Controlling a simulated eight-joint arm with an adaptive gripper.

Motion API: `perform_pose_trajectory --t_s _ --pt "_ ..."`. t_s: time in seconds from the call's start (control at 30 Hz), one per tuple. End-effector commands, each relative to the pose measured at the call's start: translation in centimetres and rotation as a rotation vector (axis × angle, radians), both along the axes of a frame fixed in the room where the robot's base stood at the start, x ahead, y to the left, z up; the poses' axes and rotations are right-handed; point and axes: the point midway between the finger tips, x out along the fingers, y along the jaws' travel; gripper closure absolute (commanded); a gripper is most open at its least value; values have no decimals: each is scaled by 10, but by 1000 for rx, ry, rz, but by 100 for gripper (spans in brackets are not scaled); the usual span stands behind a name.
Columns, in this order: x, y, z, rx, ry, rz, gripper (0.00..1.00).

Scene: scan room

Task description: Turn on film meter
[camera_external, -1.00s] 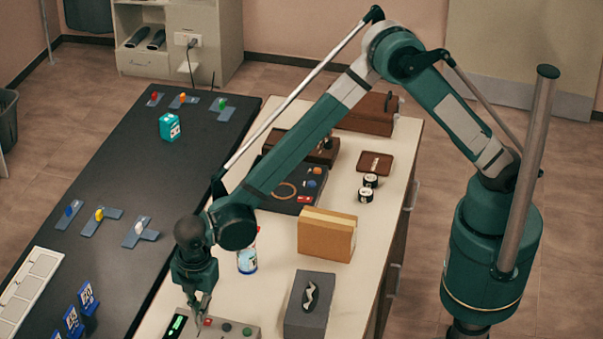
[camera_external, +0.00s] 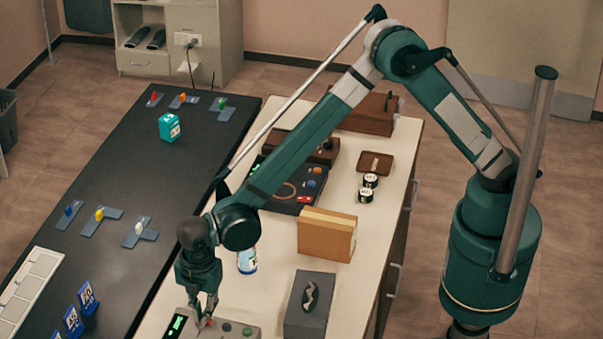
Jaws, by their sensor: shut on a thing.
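A grey tissue box (camera_external: 304,312) stands right of the meter and a tan box (camera_external: 327,236) behind it. A bottle (camera_external: 247,262) stands close behind my wrist, partly hidden by my arm. A black table (camera_external: 140,180) lies to the left.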

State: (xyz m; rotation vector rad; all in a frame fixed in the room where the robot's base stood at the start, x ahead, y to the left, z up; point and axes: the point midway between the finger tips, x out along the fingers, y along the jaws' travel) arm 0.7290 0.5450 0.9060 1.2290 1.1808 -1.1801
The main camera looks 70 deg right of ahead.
Motion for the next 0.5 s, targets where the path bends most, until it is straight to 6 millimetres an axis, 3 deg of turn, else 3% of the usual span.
perform_pose_trajectory --t_s 0.17,0.5 --pt "-3 -1 9 -1 6 1 100" --pt "8 -1 59 1 -2 -1 100"
